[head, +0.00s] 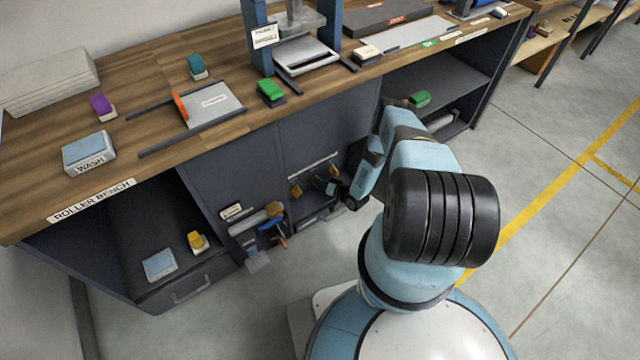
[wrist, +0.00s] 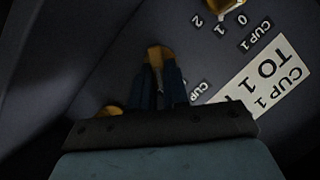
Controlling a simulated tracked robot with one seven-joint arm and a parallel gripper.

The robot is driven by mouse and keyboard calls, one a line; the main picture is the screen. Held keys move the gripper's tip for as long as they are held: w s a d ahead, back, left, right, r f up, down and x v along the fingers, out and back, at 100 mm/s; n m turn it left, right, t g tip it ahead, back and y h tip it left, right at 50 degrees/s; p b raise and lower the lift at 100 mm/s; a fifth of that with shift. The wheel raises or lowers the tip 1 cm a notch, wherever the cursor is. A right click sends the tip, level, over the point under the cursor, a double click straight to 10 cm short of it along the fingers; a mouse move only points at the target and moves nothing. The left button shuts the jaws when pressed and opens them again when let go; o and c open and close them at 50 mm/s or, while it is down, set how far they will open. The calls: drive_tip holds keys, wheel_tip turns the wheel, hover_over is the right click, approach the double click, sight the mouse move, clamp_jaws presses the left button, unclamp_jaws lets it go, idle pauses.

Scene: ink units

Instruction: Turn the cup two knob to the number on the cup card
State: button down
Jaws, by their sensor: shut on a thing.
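In the wrist view my gripper (wrist: 160,72) is shut on a brass knob (wrist: 156,52) on the dark panel. A small label (wrist: 199,91) beside it reads "CUP"; its number is hidden, as are any scale marks around this knob. A white card (wrist: 262,82) to the right shows "CUP 1" and "TO 1"; its lower part is covered by my gripper. Another brass knob (wrist: 226,5), at the top edge, has marks 2, 1, 0 and a "CUP 1" label. In the head view my gripper (head: 330,187) is low at the bench front, small and partly unclear.
Another brass piece (wrist: 110,111) shows left of my gripper. In the head view a cluster of tools (head: 262,226) hangs left of my gripper on the bench front. The roller bench top (head: 130,125) carries blocks and trays. Open floor (head: 560,230) lies to the right.

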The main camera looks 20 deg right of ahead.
drive_tip(key=shift+d+f+m, duration=0.15)
drive_tip(key=shift+d+m, duration=0.05)
drive_tip(key=shift+m, duration=0.2)
drive_tip(key=shift+s, duration=0.1)
drive_tip(key=c, duration=1.1)
unclamp_jaws()
drive_tip(key=v, duration=1.3)
drive_tip(key=shift+s+d, duration=0.2)
drive_tip(key=shift+d, duration=0.25)
